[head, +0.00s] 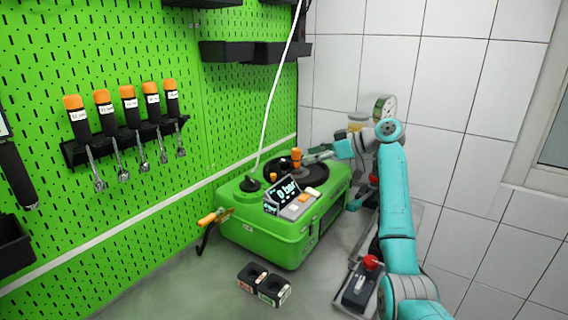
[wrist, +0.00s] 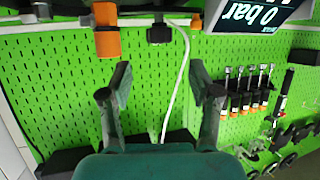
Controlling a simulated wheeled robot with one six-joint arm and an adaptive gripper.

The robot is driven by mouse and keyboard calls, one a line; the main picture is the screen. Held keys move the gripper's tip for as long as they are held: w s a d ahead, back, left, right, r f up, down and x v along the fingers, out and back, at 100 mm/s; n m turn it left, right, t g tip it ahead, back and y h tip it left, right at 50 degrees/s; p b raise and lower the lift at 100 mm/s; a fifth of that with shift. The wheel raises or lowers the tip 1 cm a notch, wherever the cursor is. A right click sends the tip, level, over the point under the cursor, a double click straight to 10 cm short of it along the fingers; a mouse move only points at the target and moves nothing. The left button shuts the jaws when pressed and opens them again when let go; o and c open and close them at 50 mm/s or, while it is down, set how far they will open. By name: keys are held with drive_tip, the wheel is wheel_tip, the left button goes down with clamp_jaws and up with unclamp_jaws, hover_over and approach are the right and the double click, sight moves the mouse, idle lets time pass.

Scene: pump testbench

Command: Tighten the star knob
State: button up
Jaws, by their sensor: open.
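The green pump unit (head: 268,228) stands on the grey bench in the head view. An orange-topped upright part (head: 296,158) rises from its dark round top. In the wrist view an orange and black part (wrist: 106,36) is at the upper left, and a dark knob-like part (wrist: 159,33) is right of it. This may be the star knob, but its shape is too unclear to be sure. My gripper (wrist: 162,82) is open, with nothing between its fingers. In the head view my gripper (head: 318,157) is over the pump's top, close to the orange-topped part.
The pump's display (head: 283,194) reads 0 bar. A white hose (head: 273,100) rises from the pump. A box with a red knob (head: 360,287) is below my arm. Orange-handled tools (head: 128,115) hang on the green pegboard (head: 100,40).

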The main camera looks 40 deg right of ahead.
sight(288, 161)
drive_tip(key=x, duration=0.9)
drive_tip(key=shift+w+a+f, duration=0.2)
drive_tip(key=shift+w, duration=0.1)
drive_tip(key=c, duration=1.2)
